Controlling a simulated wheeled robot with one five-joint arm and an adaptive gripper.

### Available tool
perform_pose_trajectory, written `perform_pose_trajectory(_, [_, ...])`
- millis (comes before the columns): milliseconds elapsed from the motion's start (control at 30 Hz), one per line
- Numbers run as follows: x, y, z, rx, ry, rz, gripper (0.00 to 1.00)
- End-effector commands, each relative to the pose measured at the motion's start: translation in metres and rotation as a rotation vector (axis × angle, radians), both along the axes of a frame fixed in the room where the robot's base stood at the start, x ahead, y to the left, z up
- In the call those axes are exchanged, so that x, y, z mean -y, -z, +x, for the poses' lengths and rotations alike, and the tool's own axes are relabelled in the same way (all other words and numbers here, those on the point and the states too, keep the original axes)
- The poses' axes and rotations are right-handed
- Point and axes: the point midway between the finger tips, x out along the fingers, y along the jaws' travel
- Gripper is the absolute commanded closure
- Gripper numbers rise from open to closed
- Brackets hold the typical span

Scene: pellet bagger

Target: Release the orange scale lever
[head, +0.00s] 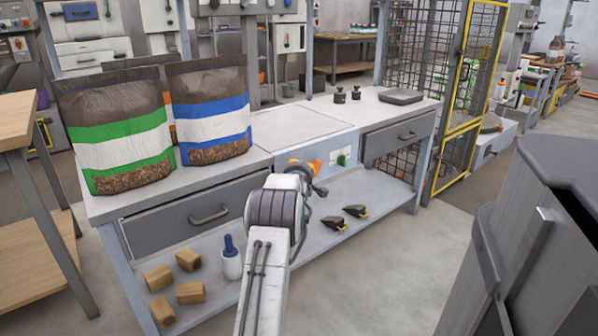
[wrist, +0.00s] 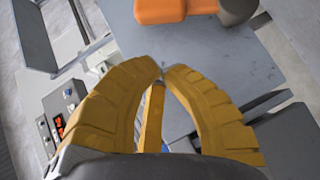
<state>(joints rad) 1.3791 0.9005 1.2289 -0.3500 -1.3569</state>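The orange lever is most likely the orange block (wrist: 165,9) at the top edge of the wrist view. It has a dark grey round end (wrist: 237,10) and lies over a blue-grey surface; part of it is cut off. My gripper (wrist: 163,69) has yellow-orange fingers whose tips come together, with nothing visible held at the tips. A yellow bar shows between the fingers; I cannot tell what it is. The block is beyond the fingertips, apart from them in the picture. In the head view my arm covers part of the scale's front panel (head: 343,149), and the lever cannot be made out clearly.
The workbench (head: 298,122) carries a green-striped bag (head: 122,130), a blue-striped bag (head: 210,112), two small dark weights and a grey tray (head: 401,96). Wooden blocks and a blue-topped bottle (head: 231,258) are on the lower shelf. A dark bin stands at the right.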

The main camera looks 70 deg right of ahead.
Motion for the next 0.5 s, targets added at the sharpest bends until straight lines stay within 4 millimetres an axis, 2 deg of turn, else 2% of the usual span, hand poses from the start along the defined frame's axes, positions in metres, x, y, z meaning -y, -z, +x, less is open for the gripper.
perform_pose_trajectory(500, [-0.051, -0.023, -0.012, -0.001, 0.004, 0.002, 1.0])
